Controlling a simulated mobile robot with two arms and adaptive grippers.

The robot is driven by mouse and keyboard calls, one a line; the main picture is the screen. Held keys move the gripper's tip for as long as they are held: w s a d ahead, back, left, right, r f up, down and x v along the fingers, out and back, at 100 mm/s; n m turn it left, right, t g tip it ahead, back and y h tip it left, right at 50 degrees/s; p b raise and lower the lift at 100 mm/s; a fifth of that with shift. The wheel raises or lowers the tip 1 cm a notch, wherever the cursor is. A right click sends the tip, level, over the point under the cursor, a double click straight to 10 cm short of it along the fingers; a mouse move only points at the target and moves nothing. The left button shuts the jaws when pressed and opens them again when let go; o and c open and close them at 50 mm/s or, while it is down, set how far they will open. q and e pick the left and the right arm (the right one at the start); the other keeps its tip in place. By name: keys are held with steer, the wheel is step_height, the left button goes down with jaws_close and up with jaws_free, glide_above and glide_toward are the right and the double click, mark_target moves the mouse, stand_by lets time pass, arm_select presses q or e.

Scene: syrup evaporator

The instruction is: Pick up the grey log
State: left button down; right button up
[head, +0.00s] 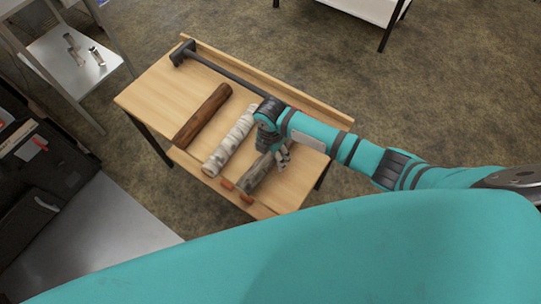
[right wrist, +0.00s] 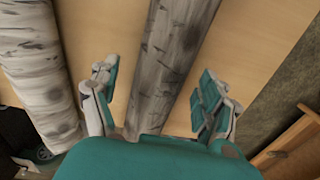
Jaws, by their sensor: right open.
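The grey log (head: 255,178) lies on the wooden table, nearest the table's right end of the three logs. In the right wrist view the grey log (right wrist: 172,58) runs between the two spread fingers of my right gripper (right wrist: 158,92). In the head view my right gripper (head: 281,156) is over the log's far part and hides some of it. The gripper is open; a gap shows between each finger and the log in the wrist view. My left gripper is in neither view.
A white birch log (head: 230,140) and a brown log (head: 203,114) lie to the left on the table (head: 150,93). A long-handled maul (head: 183,53) lies along the raised back edge. Small orange pieces (head: 247,199) are near the front edge. A metal shelf (head: 65,75) stands left.

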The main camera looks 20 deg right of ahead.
steer(key=shift+f, duration=0.3)
steer(key=shift+c, duration=0.3)
steer(key=c, duration=1.4)
steer(key=shift+c, duration=0.4)
steer(key=shift+r, duration=0.1)
